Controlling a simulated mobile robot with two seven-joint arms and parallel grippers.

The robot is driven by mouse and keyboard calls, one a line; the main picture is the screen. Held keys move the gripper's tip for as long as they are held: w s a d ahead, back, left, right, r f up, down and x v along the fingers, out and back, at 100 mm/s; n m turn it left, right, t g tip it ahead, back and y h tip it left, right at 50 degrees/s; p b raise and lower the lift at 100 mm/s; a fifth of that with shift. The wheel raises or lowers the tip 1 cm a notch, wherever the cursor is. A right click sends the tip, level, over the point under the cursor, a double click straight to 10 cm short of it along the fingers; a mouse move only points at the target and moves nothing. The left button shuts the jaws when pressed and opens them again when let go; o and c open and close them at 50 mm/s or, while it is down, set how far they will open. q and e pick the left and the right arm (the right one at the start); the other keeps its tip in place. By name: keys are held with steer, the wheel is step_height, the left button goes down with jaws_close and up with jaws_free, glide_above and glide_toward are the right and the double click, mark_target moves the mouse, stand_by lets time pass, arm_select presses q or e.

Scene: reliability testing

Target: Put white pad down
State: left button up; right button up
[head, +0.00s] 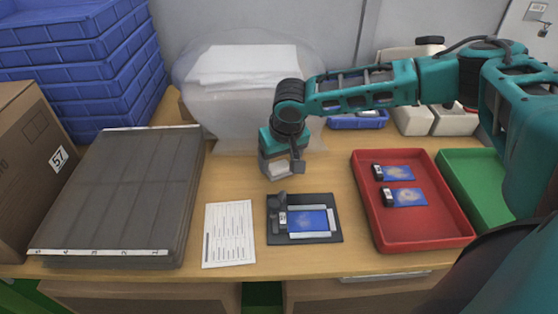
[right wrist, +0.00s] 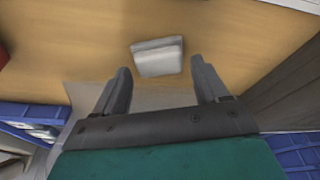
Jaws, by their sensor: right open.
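The white pad (head: 277,169) is a small, pale folded piece at my right gripper (head: 281,171), over the middle of the wooden table. In the right wrist view the white pad (right wrist: 157,56) shows just beyond and between the fingertips of the right gripper (right wrist: 161,65). The two fingers are apart, with a gap between each finger and the pad. I cannot tell whether the pad rests on the table or is just above it. My left gripper is not in view.
A black fixture (head: 272,236) holding a blue-screened device is in front of the gripper, beside a printed sheet (head: 228,234). A red tray (head: 425,237) with two devices and a green tray (head: 480,180) are right. A grey slatted panel (head: 125,190) lies left. White sheets (head: 245,65) lie on a clear bag behind.

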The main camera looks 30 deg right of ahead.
arm_select(q)
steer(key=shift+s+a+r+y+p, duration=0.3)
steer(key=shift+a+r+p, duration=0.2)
steer(key=shift+p, duration=0.5)
arm_select(e)
steer(key=v, duration=1.1)
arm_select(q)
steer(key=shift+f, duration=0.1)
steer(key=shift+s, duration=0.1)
